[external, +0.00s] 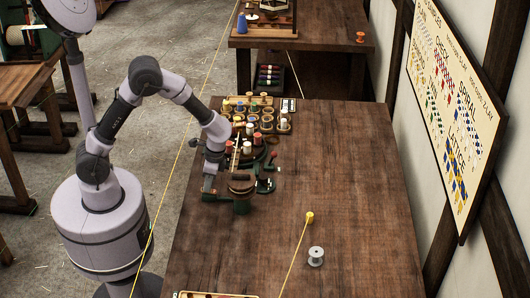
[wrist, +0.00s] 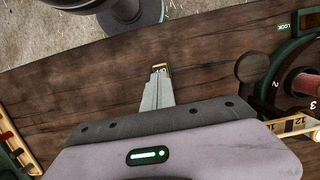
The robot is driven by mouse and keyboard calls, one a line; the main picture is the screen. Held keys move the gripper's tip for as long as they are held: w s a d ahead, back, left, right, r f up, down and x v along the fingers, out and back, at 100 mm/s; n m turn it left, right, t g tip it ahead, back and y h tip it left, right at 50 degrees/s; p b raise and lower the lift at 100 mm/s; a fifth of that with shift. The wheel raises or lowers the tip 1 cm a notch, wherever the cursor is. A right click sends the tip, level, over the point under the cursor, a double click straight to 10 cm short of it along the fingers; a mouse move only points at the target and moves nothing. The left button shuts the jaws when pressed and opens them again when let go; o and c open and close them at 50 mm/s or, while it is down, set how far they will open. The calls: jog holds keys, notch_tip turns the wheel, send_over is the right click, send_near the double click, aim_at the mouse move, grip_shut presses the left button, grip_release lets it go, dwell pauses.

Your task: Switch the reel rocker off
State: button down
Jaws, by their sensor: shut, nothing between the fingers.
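A small dark plate with brass edging and the lettering "OFF" (wrist: 161,68), which looks like the reel rocker, lies right at my fingertips in the wrist view. My gripper (wrist: 157,78) is shut and empty, its tips overlapping the near part of that plate. I cannot tell whether they touch it, or which way the rocker is tipped. In the external view my gripper (external: 207,188) points down at the left edge of the workbench, beside a green machine (external: 241,206) with a wooden disc on top. The rocker cannot be made out there.
Spools (external: 247,128) crowd the bench behind the machine. A yellow peg (external: 310,217) and a grey spool (external: 316,256) stand on the mostly clear right part.

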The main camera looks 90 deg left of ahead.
jog(key=p+v, duration=0.8)
jog(key=v, duration=0.6)
jog(key=b+x, duration=0.4)
jog(key=x, duration=0.2)
jog(key=b+x, duration=0.5)
jog(key=x, duration=0.2)
jog(key=shift+s+a+f, duration=0.2)
jog(key=shift+a+f, duration=0.05)
jog(key=shift+s+f, duration=0.1)
jog(key=shift+f, duration=0.05)
